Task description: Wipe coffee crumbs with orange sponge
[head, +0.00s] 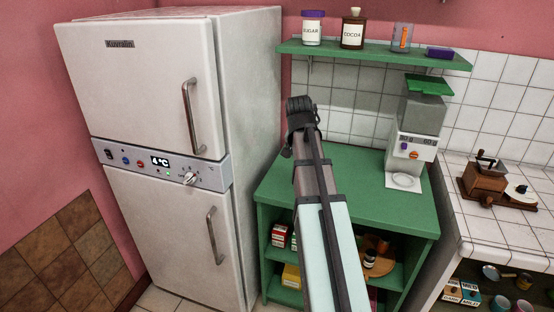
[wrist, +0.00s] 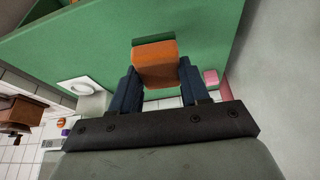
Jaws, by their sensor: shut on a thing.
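My gripper (wrist: 156,78) is shut on the orange sponge (wrist: 155,60), with one dark finger on each side of it. The sponge is over the green counter (wrist: 60,45), with a darker green strip along its far edge; I cannot tell whether it touches the surface. In the head view my arm reaches over the same green counter (head: 392,203), and the fingers and sponge are hidden behind it. I cannot make out coffee crumbs in either view.
A coffee grinder (head: 414,135) with a white dish (head: 404,182) stands at the counter's right. The fridge (head: 180,120) stands close on the left. A shelf (head: 380,52) with jars hangs above.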

